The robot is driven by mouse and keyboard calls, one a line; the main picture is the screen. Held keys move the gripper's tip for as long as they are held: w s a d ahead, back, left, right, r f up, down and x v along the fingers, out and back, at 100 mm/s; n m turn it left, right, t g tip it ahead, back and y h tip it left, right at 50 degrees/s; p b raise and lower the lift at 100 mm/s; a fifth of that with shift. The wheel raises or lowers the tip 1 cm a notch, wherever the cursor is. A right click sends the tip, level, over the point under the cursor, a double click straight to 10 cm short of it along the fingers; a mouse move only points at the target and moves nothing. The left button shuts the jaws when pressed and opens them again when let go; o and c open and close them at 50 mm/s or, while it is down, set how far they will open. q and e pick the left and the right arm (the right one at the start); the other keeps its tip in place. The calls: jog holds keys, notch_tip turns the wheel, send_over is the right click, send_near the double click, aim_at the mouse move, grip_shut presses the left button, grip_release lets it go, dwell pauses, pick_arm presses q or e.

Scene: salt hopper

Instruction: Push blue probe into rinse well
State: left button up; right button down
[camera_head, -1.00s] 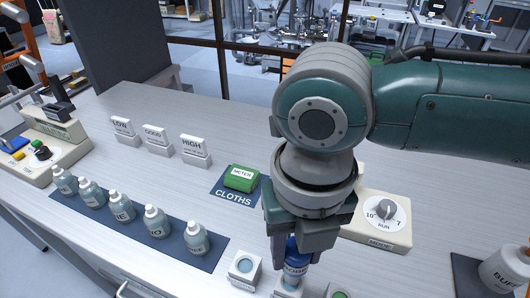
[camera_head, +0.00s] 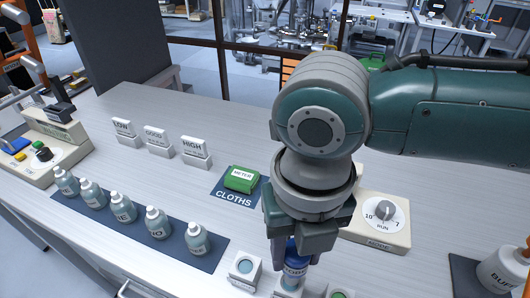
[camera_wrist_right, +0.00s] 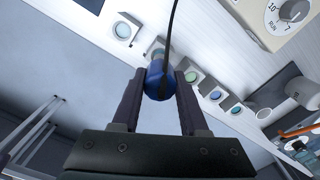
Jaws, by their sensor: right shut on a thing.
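The blue probe (camera_head: 294,262) stands upright between the fingers of my right gripper (camera_head: 298,250), which is shut on it. Its lower end meets a white well block (camera_head: 287,288) at the front of the bench; how deep it sits is hidden. In the right wrist view the blue probe (camera_wrist_right: 158,82) shows from above between the two dark fingers, with a black cable running up from it. White well blocks stand in a row on both sides, one with a blue-grey opening (camera_head: 244,266) and one with a green opening (camera_head: 339,293). My left gripper is not in view.
A green meter cloth (camera_head: 241,178) lies on the dark cloths mat. A mode dial box (camera_head: 378,222) stands right of my gripper. Several small bottles (camera_head: 124,207) line a dark strip at left. A buffer bottle (camera_head: 505,270) stands at far right.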

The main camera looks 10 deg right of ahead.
aim_at(293, 272)
jog(key=shift+f+b, duration=0.5)
jog(key=shift+f, duration=0.15)
jog(key=shift+f+b, duration=0.65)
jog(key=shift+f, duration=0.15)
jog(key=shift+f+b, duration=0.75)
jog(key=shift+f, duration=0.2)
jog(key=shift+f+b, duration=0.5)
jog(key=shift+f, duration=0.15)
grip_release()
dwell(0.7)
jog(key=shift+r, duration=0.15)
